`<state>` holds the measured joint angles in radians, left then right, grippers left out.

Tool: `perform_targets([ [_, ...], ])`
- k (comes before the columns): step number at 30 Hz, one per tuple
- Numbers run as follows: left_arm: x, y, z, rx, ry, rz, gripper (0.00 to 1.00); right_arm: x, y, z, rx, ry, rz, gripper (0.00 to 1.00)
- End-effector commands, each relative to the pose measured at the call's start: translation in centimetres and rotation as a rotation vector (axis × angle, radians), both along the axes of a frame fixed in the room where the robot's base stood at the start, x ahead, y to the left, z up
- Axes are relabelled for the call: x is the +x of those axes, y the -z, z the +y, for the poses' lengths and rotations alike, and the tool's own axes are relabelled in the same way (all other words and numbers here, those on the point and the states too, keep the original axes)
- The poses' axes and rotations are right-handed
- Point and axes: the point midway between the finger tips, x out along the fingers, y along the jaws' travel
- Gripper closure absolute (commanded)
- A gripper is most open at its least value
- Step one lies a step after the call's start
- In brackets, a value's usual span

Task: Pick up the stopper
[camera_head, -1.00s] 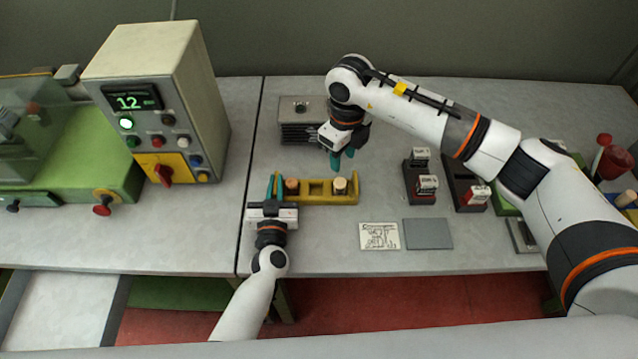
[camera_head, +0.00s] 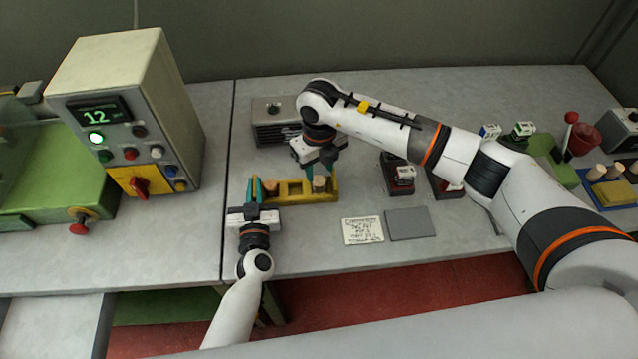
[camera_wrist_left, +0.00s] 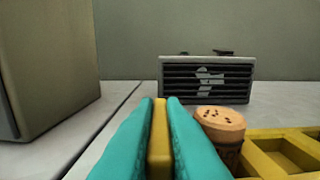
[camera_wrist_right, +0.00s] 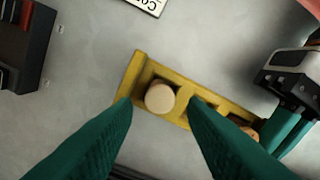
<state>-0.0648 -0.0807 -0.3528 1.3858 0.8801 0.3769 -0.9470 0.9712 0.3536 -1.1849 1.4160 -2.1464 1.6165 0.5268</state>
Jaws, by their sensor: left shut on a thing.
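A yellow rack (camera_head: 296,196) stands on the grey table and also shows in the right wrist view (camera_wrist_right: 135,73). A pale cork stopper (camera_head: 320,184) sits in its right-end compartment; it appears between my fingers in the right wrist view (camera_wrist_right: 159,97). A browner stopper with dark specks (camera_wrist_left: 220,122) sits near the rack's left end. My left gripper (camera_head: 254,186) is shut on the rack's left end wall (camera_wrist_left: 159,140). My right gripper (camera_head: 321,170) is open and points down above the pale stopper, its fingers on either side in view; contact cannot be told.
A vented grey box (camera_head: 277,122) stands behind the rack. A lettered card (camera_head: 362,231) and a grey pad (camera_head: 407,223) lie in front. A control box (camera_head: 130,110) is at left; dark holders (camera_head: 397,174) are at right.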

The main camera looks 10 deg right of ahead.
Motion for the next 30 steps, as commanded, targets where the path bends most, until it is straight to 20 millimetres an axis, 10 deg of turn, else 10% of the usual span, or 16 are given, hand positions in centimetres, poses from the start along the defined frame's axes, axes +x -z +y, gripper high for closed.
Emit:
perform_targets([
  [16,0.0,0.0,0.0,0.0,0.0,0.0,1.0,0.3,4.0,0.1,0.0,0.0,0.001,0.61],
  [22,0.0,0.0,0.0,0.0,0.0,0.0,1.0,0.3,4.0,0.1,0.0,0.0,0.001,0.94],
  [30,0.0,0.0,0.0,0.0,0.0,0.0,1.0,0.3,4.0,0.1,0.0,0.0,0.001,0.94],
])
